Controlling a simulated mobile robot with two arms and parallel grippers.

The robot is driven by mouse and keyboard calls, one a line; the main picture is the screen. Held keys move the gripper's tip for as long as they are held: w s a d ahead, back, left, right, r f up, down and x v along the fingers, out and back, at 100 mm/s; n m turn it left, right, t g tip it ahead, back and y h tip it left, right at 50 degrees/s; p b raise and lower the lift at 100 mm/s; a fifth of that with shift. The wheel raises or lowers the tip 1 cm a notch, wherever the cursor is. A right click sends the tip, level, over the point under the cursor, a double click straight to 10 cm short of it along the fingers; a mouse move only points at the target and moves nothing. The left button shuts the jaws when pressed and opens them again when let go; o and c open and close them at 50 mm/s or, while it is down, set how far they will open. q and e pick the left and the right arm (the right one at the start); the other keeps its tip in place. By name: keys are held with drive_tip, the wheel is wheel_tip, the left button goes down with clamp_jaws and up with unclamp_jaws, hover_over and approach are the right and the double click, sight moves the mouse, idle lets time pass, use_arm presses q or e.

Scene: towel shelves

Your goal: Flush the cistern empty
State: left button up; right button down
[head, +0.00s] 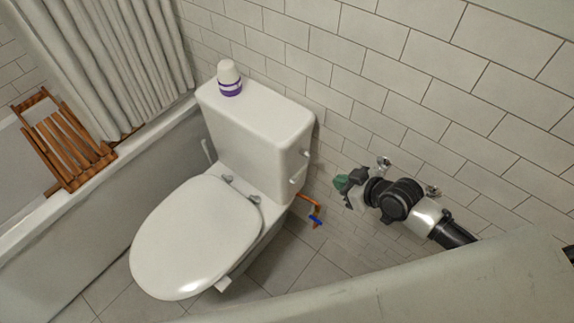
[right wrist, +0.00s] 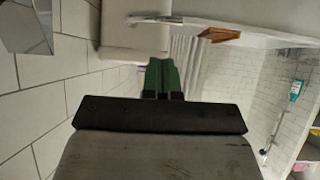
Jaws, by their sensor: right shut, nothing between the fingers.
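The white cistern (head: 255,125) stands against the tiled wall behind the toilet, whose lid (head: 195,235) is down. A small light flush lever (head: 298,175) sticks out from the cistern's right side. My right gripper (head: 340,183), with green fingertips, is to the right of the lever and apart from it. It is shut and empty. In the right wrist view its green fingers (right wrist: 161,76) are together, pointing toward a white body that looks like the cistern (right wrist: 130,40). The water level inside is hidden. My left gripper is not in view.
A white and purple bottle (head: 229,78) stands on the cistern lid. A bathtub (head: 100,205) with a wooden rack (head: 68,140) and a curtain (head: 110,60) is at the left. An orange and blue valve (head: 314,212) is low beside the toilet. A pale rim (head: 470,285) crosses the lower right.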

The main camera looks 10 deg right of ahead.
drive_tip(key=r, duration=0.1)
drive_tip(key=a+r, duration=0.1)
drive_tip(key=a+r+y, duration=0.1)
drive_tip(key=shift+w+a+r+n, duration=0.15)
drive_tip(key=shift+w+n, duration=0.1)
drive_tip(key=shift+n, duration=0.15)
hover_over(303, 169)
drive_tip(key=s+a, duration=0.1)
drive_tip(key=s, duration=0.3)
wheel_tip(303, 169, down, 6)
drive_tip(key=shift+w+a+f+b, duration=0.1)
drive_tip(key=shift+w+f+b, duration=0.1)
drive_tip(key=shift+f, duration=0.65)
drive_tip(key=shift+w+a+f+b, duration=0.1)
drive_tip(key=shift+w+f, duration=0.05)
drive_tip(key=shift+f, duration=0.7)
